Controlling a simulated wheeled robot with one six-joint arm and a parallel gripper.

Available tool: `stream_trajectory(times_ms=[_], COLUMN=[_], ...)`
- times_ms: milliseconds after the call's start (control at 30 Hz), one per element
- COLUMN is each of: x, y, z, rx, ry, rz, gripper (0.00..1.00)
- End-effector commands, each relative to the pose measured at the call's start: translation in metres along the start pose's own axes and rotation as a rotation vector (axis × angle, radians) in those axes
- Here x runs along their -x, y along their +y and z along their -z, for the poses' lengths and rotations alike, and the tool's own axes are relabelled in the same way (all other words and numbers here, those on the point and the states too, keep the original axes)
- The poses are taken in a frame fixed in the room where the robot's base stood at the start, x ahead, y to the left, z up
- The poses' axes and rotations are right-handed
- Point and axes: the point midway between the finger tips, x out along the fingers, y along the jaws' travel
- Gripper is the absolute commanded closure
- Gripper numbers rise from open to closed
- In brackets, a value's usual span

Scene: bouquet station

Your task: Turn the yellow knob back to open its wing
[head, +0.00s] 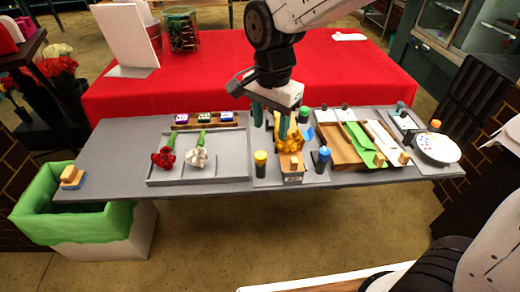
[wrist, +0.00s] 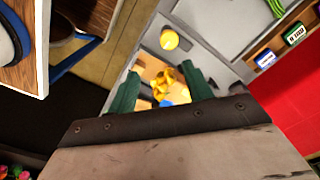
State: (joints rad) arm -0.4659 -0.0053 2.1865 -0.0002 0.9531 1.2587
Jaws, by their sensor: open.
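The yellow knob (head: 260,158) is a yellow-topped post at the front left corner of the bouquet fixture (head: 291,179). It also shows in the wrist view (wrist: 169,40), beyond my fingertips and apart from them. My gripper (head: 270,131) points down over the fixture's left part, behind the yellow knob, with its teal fingers spread. In the wrist view, yellow flowers (wrist: 163,80) show between the two fingers. The flowers (head: 291,139) stand in the fixture. I cannot make out the yellow knob's wing or how far it is turned.
A blue knob (head: 323,154) stands at the fixture's front right and a green knob (head: 304,114) behind. Red and white flowers (head: 165,157) lie on the left tray. Wood and paper panels (head: 340,151) and a white plate (head: 438,147) are at right.

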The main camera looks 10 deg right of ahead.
Motion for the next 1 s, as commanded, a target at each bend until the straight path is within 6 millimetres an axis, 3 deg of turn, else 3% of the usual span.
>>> stream_trajectory(times_ms=[167, 633, 1000], x=[-0.016, -0.082, -0.092], y=[-0.020, -0.020, -0.020], z=[-0.010, -0.011, -0.011], rx=[-0.057, -0.062, -0.062], ry=[-0.002, -0.003, -0.002], rz=[-0.008, -0.010, -0.007], gripper=[0.50, 0.50, 0.50])
